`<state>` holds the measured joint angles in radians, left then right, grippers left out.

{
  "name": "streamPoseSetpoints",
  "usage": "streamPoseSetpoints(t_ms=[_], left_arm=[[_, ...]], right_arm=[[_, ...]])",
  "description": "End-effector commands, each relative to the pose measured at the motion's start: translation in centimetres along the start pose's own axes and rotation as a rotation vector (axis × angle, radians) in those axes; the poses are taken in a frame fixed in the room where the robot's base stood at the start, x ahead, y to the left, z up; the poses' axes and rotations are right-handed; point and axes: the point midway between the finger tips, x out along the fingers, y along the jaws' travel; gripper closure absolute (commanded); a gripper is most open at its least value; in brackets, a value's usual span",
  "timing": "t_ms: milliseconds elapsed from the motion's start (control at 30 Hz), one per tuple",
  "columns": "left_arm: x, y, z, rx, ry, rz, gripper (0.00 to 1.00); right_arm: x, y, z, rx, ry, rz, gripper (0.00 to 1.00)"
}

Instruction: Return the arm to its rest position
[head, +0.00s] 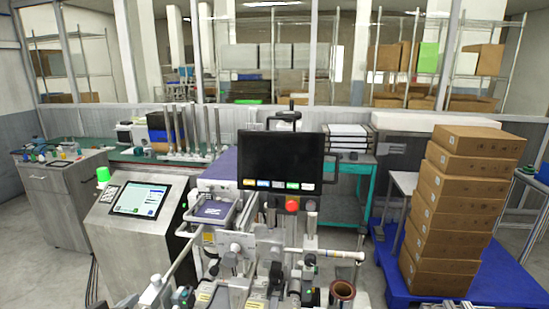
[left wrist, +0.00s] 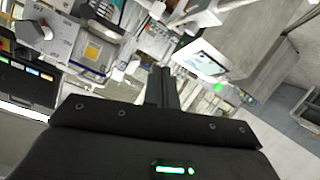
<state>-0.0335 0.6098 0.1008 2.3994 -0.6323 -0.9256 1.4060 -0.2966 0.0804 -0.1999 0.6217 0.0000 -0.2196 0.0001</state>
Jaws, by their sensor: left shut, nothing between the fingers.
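My left gripper (left wrist: 163,78) shows in the left wrist view, its two black fingers shut together with nothing between them. Beyond the fingertips are parts of the labelling machine, and the gripper appears clear of them. I cannot clearly pick out the left arm in the head view. My right gripper is not in view. The labelling machine (head: 240,215) stands in front, with a black monitor (head: 280,161) on it. A brown film reel (head: 342,291) sits at the machine's near end, cut by the frame's bottom edge.
A grey cabinet with a tilted touch screen (head: 140,198) and a green lamp (head: 103,174) stands at left. Stacked cartons (head: 455,210) rest on a blue pallet (head: 507,285) at right. A teal cart (head: 342,195) stands behind the monitor. Some floor between machine and pallet is free.

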Motion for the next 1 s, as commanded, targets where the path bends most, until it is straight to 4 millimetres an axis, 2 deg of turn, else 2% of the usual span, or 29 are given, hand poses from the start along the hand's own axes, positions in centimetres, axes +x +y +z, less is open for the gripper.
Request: streamPoseSetpoints(t_ms=[167,200,300,500,700,867,1000], left_arm=[[-2.1,-0.9,9.4,0.109,-0.177,-0.143,1.00],[-3.0,-1.1,11.9,0.143,-0.242,-0.175,1.00],[-5.7,-1.2,17.4,0.218,-0.411,-0.223,1.00],[-10.9,-0.4,25.0,0.311,-0.692,-0.219,1.00],[-16.0,1.4,30.4,0.360,-0.925,-0.143,1.00],[-12.6,-0.6,35.6,0.370,-0.948,-0.144,1.00],[-10.1,-2.3,40.9,0.370,-0.968,-0.144,1.00]], right_arm=[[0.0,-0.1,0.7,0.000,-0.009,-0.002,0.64],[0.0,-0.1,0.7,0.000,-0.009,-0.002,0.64],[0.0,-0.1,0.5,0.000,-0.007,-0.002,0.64],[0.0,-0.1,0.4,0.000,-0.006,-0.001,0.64],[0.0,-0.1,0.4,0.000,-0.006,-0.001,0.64],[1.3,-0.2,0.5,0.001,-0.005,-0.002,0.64],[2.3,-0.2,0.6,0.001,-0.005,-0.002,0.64]])
